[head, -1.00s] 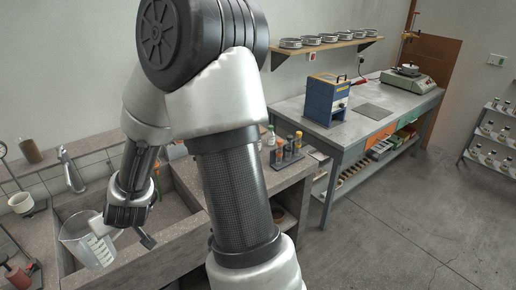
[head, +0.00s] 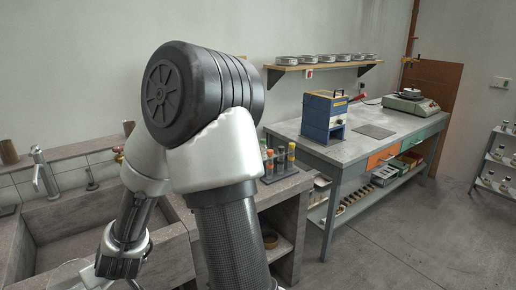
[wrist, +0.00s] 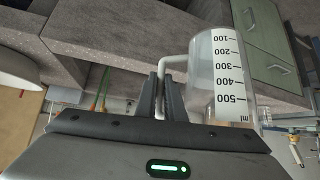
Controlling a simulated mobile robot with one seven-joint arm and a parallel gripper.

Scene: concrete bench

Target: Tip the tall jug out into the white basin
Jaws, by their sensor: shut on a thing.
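The tall jug is clear with a white millilitre scale. In the wrist view the jug (wrist: 218,75) is right of my gripper (wrist: 161,88), whose fingers are shut on its handle. In the head view only a faint part of the jug (head: 70,274) shows at the bottom edge, and my gripper (head: 118,284) is mostly cut off there. I cannot tell the jug's tilt or whether it holds anything. A pale, rounded object (wrist: 18,72) at the left of the wrist view may be the white basin, but it is cut off. No white basin is clear in the head view.
A grey stone sink (head: 60,226) with a metal tap (head: 43,174) lies at the left, beneath my arm. A rack of tubes (head: 279,164) stands on the counter to its right. A side bench (head: 352,150) carries a blue device (head: 324,117).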

